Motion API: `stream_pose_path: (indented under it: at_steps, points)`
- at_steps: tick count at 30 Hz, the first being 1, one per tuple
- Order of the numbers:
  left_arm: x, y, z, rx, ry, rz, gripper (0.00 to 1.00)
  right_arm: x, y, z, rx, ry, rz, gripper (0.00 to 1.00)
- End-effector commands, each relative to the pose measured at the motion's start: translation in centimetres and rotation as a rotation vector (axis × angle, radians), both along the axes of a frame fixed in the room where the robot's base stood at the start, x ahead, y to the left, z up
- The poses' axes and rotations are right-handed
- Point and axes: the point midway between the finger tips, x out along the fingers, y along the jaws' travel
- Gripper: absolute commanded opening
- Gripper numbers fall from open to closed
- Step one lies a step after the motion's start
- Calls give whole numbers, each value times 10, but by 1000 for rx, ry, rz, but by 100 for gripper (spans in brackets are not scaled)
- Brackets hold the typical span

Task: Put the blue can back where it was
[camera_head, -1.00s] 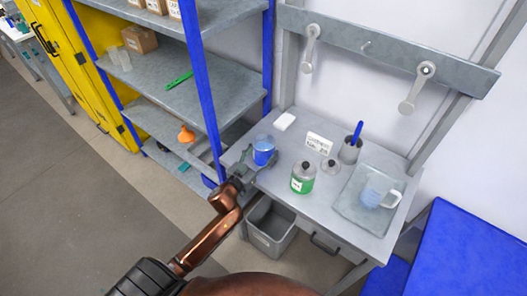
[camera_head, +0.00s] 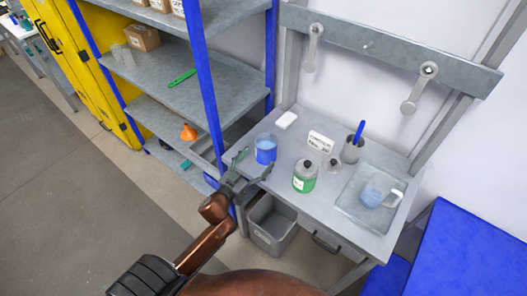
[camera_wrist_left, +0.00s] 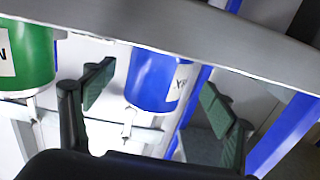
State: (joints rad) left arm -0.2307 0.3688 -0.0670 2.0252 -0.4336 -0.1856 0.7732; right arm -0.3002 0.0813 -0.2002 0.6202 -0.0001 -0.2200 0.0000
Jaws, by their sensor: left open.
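The blue can (camera_head: 265,149) stands upright on the left part of the grey table (camera_head: 325,218), near its left edge. My left gripper (camera_head: 252,166) is open in front of the can, on the near side of it, and looks apart from it. In the left wrist view the blue can (camera_wrist_left: 155,80) shows between the two open fingers of my left gripper (camera_wrist_left: 155,100), beyond their tips. Part of a label shows on the can there. My right gripper is not in view.
A green can (camera_head: 304,177) stands right of the blue can; it also shows in the wrist view (camera_wrist_left: 28,55). A small sign (camera_head: 320,142), a cup with a blue tool (camera_head: 351,150) and a tray with a mug (camera_head: 348,208) lie further right. A blue shelf post (camera_head: 208,90) rises left.

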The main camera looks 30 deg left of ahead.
Motion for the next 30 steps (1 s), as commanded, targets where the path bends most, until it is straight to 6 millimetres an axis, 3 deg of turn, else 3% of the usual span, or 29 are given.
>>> stream_pose_path:
  at_steps: [3,10,30]
  points:
    - [-27,1,0,-3,1,1,78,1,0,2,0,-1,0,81]
    - [-57,1,0,-2,0,1,78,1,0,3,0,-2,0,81]
    - [-63,1,1,0,-1,-1,78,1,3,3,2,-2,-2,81]
